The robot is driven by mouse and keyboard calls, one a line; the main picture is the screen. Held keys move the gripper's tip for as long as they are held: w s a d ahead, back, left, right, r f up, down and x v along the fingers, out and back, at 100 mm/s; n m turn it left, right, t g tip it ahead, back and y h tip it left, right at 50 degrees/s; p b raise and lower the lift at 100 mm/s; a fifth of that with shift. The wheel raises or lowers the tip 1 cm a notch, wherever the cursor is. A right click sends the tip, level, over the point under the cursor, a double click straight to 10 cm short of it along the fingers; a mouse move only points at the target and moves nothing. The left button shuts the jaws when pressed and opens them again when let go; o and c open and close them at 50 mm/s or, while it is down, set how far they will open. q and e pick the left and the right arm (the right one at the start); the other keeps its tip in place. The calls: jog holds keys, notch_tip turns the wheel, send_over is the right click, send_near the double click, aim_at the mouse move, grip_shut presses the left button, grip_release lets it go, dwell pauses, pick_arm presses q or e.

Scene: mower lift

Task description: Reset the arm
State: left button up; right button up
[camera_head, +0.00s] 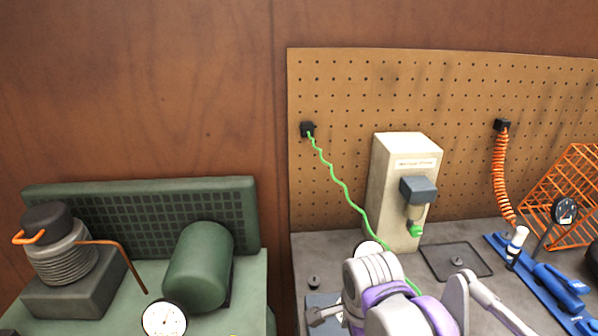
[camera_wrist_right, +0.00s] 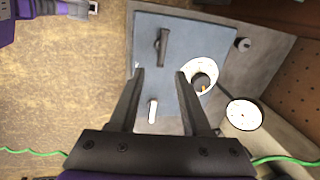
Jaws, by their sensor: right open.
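My right arm, grey and purple, rises at the bottom centre of the head view, and its gripper is hidden or cut off there. In the right wrist view my right gripper (camera_wrist_right: 160,75) is open. Nothing is seen held between its two dark fingers. It is over a blue-grey plate (camera_wrist_right: 177,32) with a small dark lever (camera_wrist_right: 162,47), a white peg (camera_wrist_right: 153,111) and a white round cup (camera_wrist_right: 199,68) with something orange inside. A purple part of mine with a dark end shows at the top left of the wrist view; it may be my left gripper, its jaws unclear.
A beige dispenser box (camera_head: 391,190) stands before the pegboard (camera_head: 440,85). A green cord (camera_head: 344,184) runs from the board behind my arm. A green machine (camera_head: 239,200) is at the left. Blue tools (camera_head: 545,281) and an orange rack (camera_head: 570,185) are at the right.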

jog(key=s+d+f+n+t, duration=0.3)
jog(key=s+f+n, duration=0.7)
jog(key=n, duration=0.7)
jog(key=s+d, duration=0.1)
jog(key=d, duration=0.1)
jog(key=shift+d+f, duration=0.3)
jog(key=shift+f, duration=0.05)
jog(key=shift+s, duration=0.1)
